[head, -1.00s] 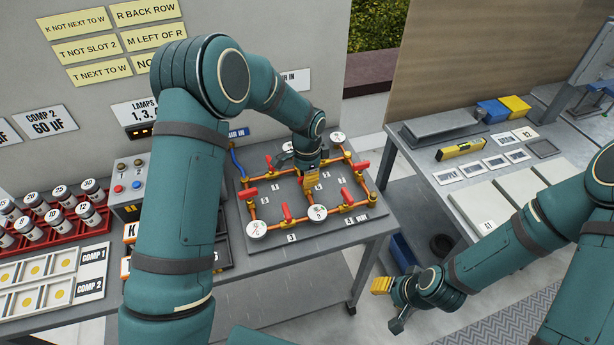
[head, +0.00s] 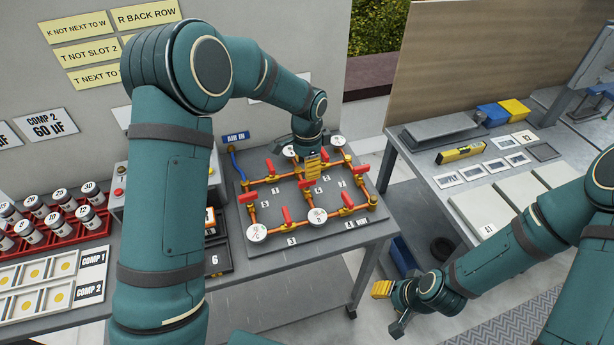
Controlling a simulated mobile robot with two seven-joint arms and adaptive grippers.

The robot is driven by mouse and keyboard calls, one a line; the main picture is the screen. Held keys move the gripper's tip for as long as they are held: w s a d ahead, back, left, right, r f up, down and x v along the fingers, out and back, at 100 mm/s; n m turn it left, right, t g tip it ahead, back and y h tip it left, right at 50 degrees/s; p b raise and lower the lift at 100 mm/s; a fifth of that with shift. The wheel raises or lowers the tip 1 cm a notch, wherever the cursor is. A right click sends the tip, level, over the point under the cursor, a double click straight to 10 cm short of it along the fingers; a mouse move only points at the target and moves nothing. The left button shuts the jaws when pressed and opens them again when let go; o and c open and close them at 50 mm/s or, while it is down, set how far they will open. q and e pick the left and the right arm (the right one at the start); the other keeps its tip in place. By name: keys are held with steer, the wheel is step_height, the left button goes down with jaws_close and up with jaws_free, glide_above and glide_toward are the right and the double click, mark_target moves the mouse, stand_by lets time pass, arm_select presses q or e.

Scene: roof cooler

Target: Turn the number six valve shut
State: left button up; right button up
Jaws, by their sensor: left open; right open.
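The valve board (head: 270,248) lies on the bench, with orange pipes, round white gauges and several red valve handles. Its number labels are too small to tell surely which handle is valve six. A red handle (head: 304,184) stands on the middle pipe run, just below my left gripper (head: 313,172) in the picture. The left gripper is open, points down over the board's back middle and partly hides the pipes there. Whether it touches a handle cannot be told. My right gripper (head: 389,308) is open and empty, over the floor right of the bench.
A blue hose (head: 236,163) joins the board at the AIR IN sign (head: 236,136). A red rack (head: 62,238) of capacitors stands left. My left arm hides part of the bench. A second bench (head: 460,200) stands right, across a gap.

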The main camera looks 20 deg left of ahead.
arm_select(q)
step_height(320, 180, up, 6)
steer(key=shift+f, duration=0.1)
stand_by(0.6)
